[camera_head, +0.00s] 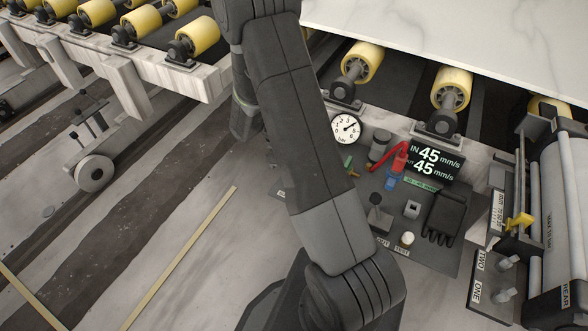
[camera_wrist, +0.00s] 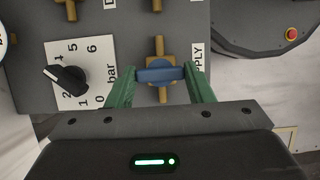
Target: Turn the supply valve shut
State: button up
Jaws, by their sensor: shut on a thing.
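The supply valve is a blue handle (camera_wrist: 158,74) on a brass body (camera_wrist: 160,47), beside a label of which "PPLY" shows, in the wrist view. The handle lies crosswise to the brass pipe. My gripper (camera_wrist: 160,80) has green fingers, one at each end of the blue handle, and is shut on it. In the head view my arm crosses the middle of the picture and hides the gripper and the supply valve.
A black pressure knob (camera_wrist: 68,79) with a bar scale is left of the valve. The head view shows a round gauge (camera_head: 346,129), a speed display (camera_head: 434,162), a red-handled part (camera_head: 398,156), a black glove (camera_head: 443,217), yellow rollers (camera_head: 452,88) and a white slab (camera_head: 480,35).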

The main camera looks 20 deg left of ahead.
jog(key=o, duration=1)
jog(key=p+v, duration=0.2)
jog(key=v, duration=1.1)
jog(key=shift+r, duration=0.4)
jog(key=shift+a+f, duration=0.1)
jog(key=b+x, duration=0.2)
jog(key=x, duration=1.2)
jog(key=shift+a, duration=0.1)
jog(key=shift+r, duration=0.2)
